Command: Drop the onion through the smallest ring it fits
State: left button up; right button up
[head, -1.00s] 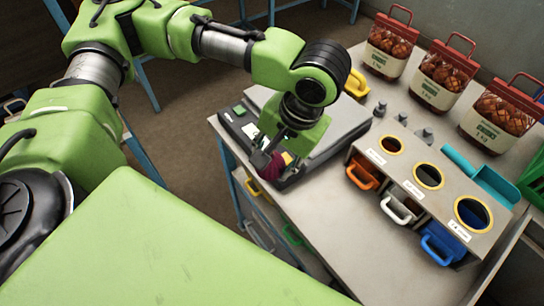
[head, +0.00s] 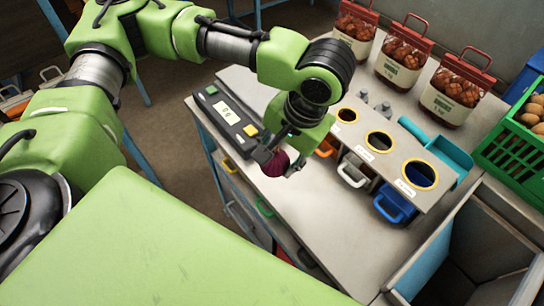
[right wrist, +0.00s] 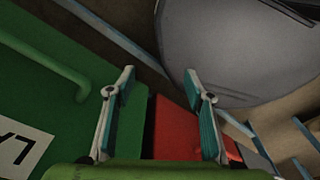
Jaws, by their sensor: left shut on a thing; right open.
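A dark red onion (head: 276,164) is held in my left gripper (head: 272,156), above the table's front edge, just right of the scale. The ring board (head: 412,148) has three yellow-rimmed holes: a small ring (head: 347,115) at left, a medium ring (head: 380,141) in the middle and a large ring (head: 420,174) at right. The onion is left of and in front of the small ring, apart from the board. My right gripper (right wrist: 158,100) shows in the right wrist view, open and empty.
Orange, white (head: 352,170) and blue (head: 395,205) handled bins sit under the rings. The scale (head: 231,115) is left. A teal scoop (head: 440,150), net sacks (head: 453,93) and a green crate of potatoes (head: 512,145) stand behind and right. An open grey bin (head: 470,240) is at lower right.

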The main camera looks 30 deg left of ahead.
pick_arm(q)
jog(key=shift+w+d+r+m+p, duration=0.1)
jog(key=shift+w+d+m+p, duration=0.05)
jog(key=shift+w+m, duration=0.2)
jog(key=shift+w+d+r+m+p, duration=0.15)
jog(key=shift+w+m, duration=0.1)
jog(key=shift+w, duration=0.15)
jog(key=w+d+r+m+t+h+p, duration=0.25)
jog(key=w+d+m+p, duration=0.25)
jog(key=w+d+m, duration=0.4)
jog(key=w+d+r+m+t+h+p, duration=0.1)
jog(key=w+d+r+m+h+p, duration=0.15)
jog(key=w+d+m+p, duration=0.45)
jog(key=f+m+b, duration=0.1)
jog(key=f+b, duration=0.1)
jog(key=b, duration=0.1)
jog(key=w+f+b, duration=0.1)
jog(key=f+b, duration=0.1)
jog(key=b, duration=0.1)
jog(key=w+d+f+m+y+b, duration=0.1)
jog(key=f+b, duration=0.1)
jog(key=b, duration=0.1)
jog(key=shift+d+f+m+g, duration=0.1)
jog(key=shift+m+g, duration=0.15)
jog(key=shift+m, duration=0.05)
jog(key=o, duration=1.4)
jog(key=v, duration=1.2)
